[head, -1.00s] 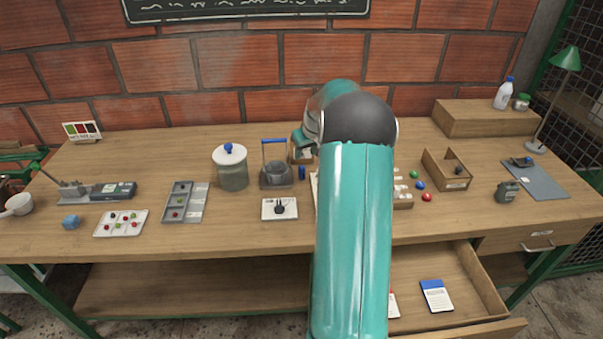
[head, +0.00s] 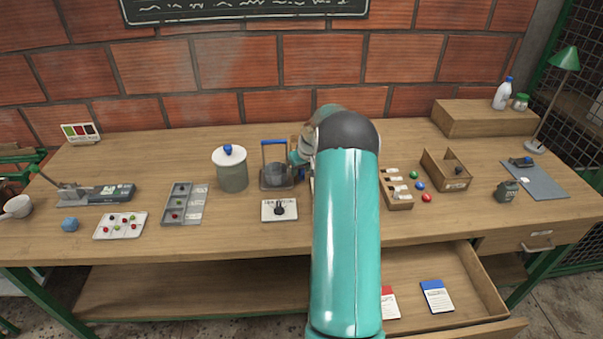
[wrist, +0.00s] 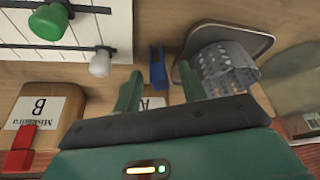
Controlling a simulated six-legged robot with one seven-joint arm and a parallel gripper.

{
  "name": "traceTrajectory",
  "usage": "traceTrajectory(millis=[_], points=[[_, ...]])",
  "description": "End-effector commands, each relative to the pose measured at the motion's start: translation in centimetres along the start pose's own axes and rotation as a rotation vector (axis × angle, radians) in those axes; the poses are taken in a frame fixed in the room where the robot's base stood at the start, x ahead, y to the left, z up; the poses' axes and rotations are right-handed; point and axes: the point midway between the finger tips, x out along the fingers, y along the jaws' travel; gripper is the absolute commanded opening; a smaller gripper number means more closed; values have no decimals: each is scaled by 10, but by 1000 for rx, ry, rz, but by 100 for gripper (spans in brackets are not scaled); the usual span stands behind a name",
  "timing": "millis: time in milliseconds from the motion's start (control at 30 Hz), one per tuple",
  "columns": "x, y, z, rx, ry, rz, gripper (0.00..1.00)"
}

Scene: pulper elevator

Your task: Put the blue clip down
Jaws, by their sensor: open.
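The blue clip (wrist: 157,68) shows in the wrist view on the wooden table. It lies between the two green fingertips in the picture, with a gap on each side. My gripper (wrist: 159,76) is open and holds nothing. I cannot tell how far the clip is from the fingers in depth. In the head view my arm covers most of the gripper, and I cannot make out the clip there.
In the wrist view, a perforated metal cup (wrist: 222,70) on a grey tray is close right. A block marked B (wrist: 45,112) with a red clip (wrist: 20,150) is at left. A white board with green and white knobs (wrist: 48,22) is upper left. The open drawer (head: 430,265) is below the tabletop.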

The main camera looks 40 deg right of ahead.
Motion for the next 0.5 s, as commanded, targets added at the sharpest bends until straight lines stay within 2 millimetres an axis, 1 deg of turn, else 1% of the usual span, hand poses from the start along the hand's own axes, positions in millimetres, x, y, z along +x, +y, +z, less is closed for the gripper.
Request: traceTrajectory(millis=[33,167,200,233,500], points=[[0,0,0,0,0,0,38],[0,0,0,0,-1,0,12],[0,0,0,0,-1,-1,4],[0,0,0,0,-1,-1,0],[0,0,0,0,-1,-1,0]])
